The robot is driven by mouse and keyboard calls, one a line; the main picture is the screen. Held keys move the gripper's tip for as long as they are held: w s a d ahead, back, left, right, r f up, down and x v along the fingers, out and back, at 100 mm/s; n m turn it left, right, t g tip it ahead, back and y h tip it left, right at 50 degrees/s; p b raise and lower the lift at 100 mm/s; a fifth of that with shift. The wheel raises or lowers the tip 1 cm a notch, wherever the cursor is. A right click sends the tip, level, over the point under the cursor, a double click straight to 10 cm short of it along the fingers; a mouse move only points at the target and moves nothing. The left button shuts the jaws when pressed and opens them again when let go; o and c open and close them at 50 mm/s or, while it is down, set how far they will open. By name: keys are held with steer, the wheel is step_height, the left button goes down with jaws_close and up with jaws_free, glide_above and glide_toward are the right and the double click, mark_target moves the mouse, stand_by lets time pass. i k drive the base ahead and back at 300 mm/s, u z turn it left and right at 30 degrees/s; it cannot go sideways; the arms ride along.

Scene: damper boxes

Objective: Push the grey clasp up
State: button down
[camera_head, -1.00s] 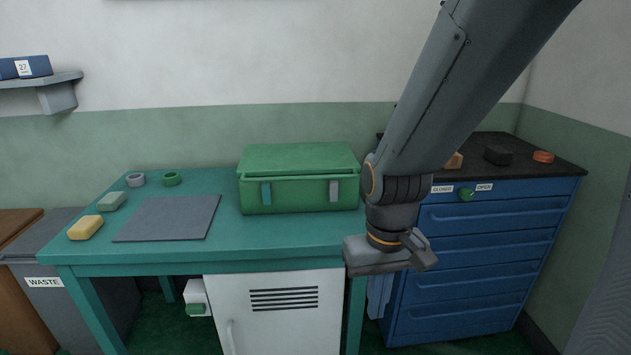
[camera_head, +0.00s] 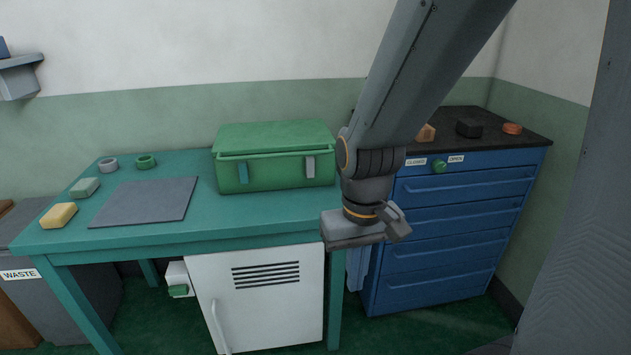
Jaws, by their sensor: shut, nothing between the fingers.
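A green box (camera_head: 275,140) with a lid stands at the back right of the teal table. Its front carries two clasps: a grey clasp (camera_head: 311,166) on the right and a blue-teal clasp (camera_head: 243,173) on the left. Both hang down over the front from about the lid seam. My gripper (camera_head: 352,238) is shut and empty, in front of the table's right end, to the right of and lower in the picture than the grey clasp. It does not appear to touch the box. My arm hides the area just right of the box.
The teal table (camera_head: 250,218) holds a grey mat (camera_head: 145,202), a yellow block (camera_head: 59,215), a pale green block (camera_head: 84,188) and two rings (camera_head: 146,162). A blue drawer cabinet (camera_head: 455,220) stands right, with small items on top. A white cabinet (camera_head: 262,315) is under the table.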

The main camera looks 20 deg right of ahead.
mark_target(310, 160)
steer(key=u, duration=0.55)
steer(key=k, duration=1.2)
steer(key=u, duration=1)
steer(key=i, duration=1.5)
steer(key=z, duration=1.1)
steer(key=i, duration=0.6)
steer(key=z, duration=0.7)
